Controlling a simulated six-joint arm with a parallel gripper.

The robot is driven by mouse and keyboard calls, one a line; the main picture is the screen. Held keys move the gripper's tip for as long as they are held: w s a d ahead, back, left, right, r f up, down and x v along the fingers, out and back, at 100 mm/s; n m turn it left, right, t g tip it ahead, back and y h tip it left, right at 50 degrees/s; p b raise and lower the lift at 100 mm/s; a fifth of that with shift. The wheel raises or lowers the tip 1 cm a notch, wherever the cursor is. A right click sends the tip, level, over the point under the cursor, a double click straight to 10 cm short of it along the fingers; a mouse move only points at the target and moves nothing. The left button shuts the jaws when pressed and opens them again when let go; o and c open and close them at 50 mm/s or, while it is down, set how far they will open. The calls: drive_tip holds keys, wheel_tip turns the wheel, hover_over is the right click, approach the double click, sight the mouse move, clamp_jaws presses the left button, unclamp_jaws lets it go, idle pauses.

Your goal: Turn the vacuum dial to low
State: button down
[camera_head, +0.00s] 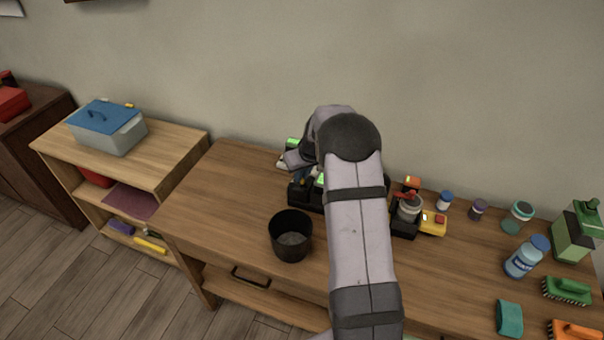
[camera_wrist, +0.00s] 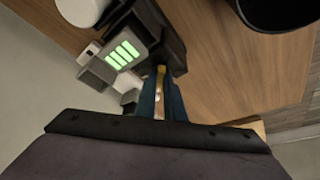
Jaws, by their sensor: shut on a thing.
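The vacuum unit is a dark block (camera_head: 306,194) with a lit green panel, at the back of the wooden table and partly hidden by my arm. In the wrist view its green bar panel (camera_wrist: 123,54) shows left of my fingers. My gripper (camera_wrist: 160,84) points at the dark housing (camera_wrist: 172,50). Its two blue fingers are shut on a small part with a yellow tip (camera_wrist: 160,70), which appears to be the dial. The fingers hide most of the dial, so I cannot read its setting. In the head view my gripper (camera_head: 303,178) is at the unit.
A black bin (camera_head: 291,237) stands in front of the unit. A dark holder (camera_head: 406,222) and a yellow block (camera_head: 433,222) stand right of my arm. Jars, a blue-lidded bottle (camera_head: 526,257) and brushes occupy the right side. The table's left part is clear.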

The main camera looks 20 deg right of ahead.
drive_tip(key=c, duration=1.8)
unclamp_jaws()
drive_tip(key=shift+c, duration=0.2)
drive_tip(key=b+v, duration=0.2)
drive_tip(key=v, duration=0.5)
drive_tip(key=shift+r, duration=0.15)
drive_tip(key=shift+s, duration=0.1)
drive_tip(key=s+a+g, duration=0.1)
drive_tip(key=s+a, duration=0.4)
drive_tip(key=s, duration=0.5)
drive_tip(key=s+a+f+g, duration=0.1)
drive_tip(key=s+a, duration=0.4)
drive_tip(key=s, duration=0.6)
drive_tip(key=s+a+f+g, duration=0.1)
drive_tip(key=s+a+g, duration=0.1)
drive_tip(key=s+a, duration=0.4)
drive_tip(key=s, duration=0.4)
drive_tip(key=shift+f, duration=0.2)
